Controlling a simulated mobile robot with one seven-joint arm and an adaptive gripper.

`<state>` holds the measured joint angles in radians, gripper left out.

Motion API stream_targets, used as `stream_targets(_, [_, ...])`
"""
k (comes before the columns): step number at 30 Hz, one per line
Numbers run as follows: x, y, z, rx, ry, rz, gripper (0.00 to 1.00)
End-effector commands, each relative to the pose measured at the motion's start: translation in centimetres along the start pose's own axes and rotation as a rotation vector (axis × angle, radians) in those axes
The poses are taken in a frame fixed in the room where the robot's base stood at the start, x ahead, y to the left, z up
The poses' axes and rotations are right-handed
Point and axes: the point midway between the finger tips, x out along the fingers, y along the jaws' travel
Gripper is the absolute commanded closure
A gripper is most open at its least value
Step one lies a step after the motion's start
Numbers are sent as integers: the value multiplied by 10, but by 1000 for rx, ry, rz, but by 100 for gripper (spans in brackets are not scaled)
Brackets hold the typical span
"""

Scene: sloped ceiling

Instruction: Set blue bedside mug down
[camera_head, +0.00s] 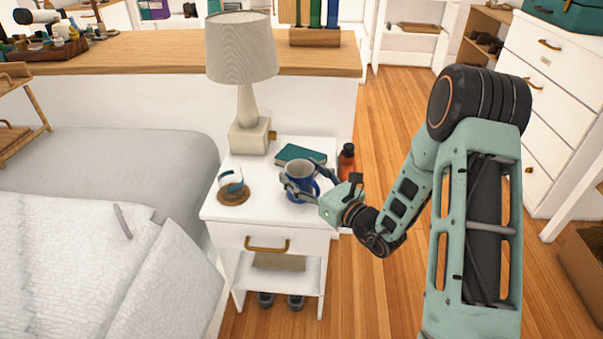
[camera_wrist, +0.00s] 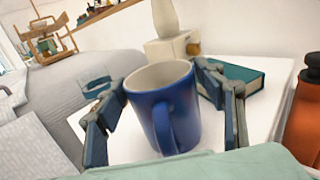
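The blue mug (camera_head: 299,183) is over the front right part of the white bedside table (camera_head: 262,216), and looks upright. In the wrist view the mug (camera_wrist: 172,112) is between the two fingers, with its handle towards the camera and its pale inside showing empty. My gripper (camera_head: 300,180) reaches in from the right, with one finger on each side of the mug. In the wrist view the fingertips of my gripper (camera_wrist: 163,85) lie against the mug's sides near the rim. The mug's base is partly hidden, so I cannot tell if it touches the table.
A glass (camera_head: 231,181) on a round coaster (camera_head: 234,197) stands left of the mug. A lamp (camera_head: 246,132) and a teal book (camera_head: 300,154) are behind it. An orange bottle (camera_head: 346,162) stands at the right edge.

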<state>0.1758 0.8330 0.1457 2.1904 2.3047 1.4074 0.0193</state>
Motion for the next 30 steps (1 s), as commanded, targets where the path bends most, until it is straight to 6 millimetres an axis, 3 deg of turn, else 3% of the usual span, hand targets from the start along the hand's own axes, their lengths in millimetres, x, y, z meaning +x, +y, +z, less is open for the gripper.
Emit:
stream_targets(13, [0,0,6,-1,0,0,27])
stream_targets(30, [-107,-1,4,2,1,-4,27])
